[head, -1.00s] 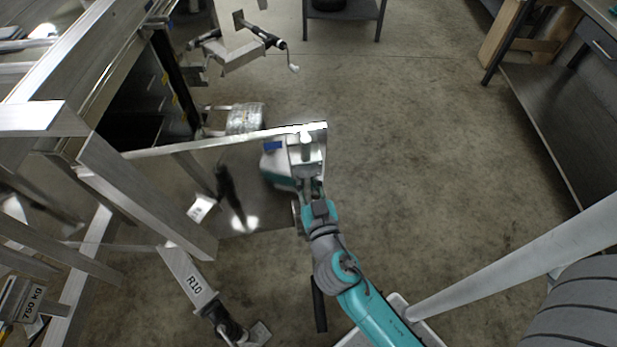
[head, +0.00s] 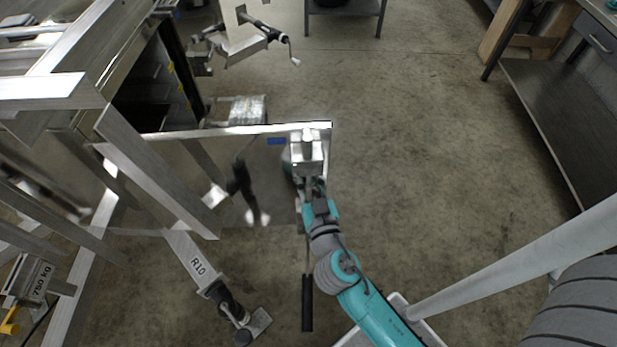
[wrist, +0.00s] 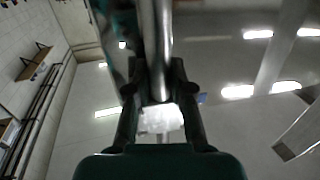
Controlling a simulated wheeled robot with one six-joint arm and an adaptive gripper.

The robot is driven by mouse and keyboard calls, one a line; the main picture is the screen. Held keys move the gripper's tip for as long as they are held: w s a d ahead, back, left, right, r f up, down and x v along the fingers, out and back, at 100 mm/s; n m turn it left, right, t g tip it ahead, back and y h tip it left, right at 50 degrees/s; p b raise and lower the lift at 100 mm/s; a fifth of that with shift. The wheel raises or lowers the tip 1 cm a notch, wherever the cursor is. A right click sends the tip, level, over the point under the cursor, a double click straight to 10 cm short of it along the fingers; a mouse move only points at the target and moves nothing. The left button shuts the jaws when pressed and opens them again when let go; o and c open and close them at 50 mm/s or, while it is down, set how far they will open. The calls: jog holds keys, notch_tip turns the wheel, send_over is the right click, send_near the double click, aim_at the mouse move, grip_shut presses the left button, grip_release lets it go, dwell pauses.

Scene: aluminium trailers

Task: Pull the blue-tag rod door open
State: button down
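The blue-tag rod door (head: 235,131) stands out from the trailer's opening in the head view, with its top edge running rightward. The blue tag (head: 276,141) is on its face near the free end. My gripper (head: 311,185) is at that free end. In the wrist view, the bright round rod (wrist: 155,40) runs down between the two fingers of my gripper (wrist: 156,92), which are closed in on it from both sides. A black-handled bar (head: 307,300) hangs below the gripper. The exact finger contact is hidden in the head view.
The aluminium trailer frame (head: 150,165) and the R10 leg (head: 195,265) stand at the left. A grey workbench (head: 560,120) is at the right. The floor (head: 430,150) between is clear.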

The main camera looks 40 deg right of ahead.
jog(key=c, duration=1)
grip_release()
jog(key=shift+w+a+r, duration=0.15)
jog(key=shift+a, duration=0.15)
jog(key=shift+d, duration=0.1)
jog(key=shift+s+a, duration=0.2)
jog(key=shift+s, duration=0.3)
jog(key=v, duration=1.1)
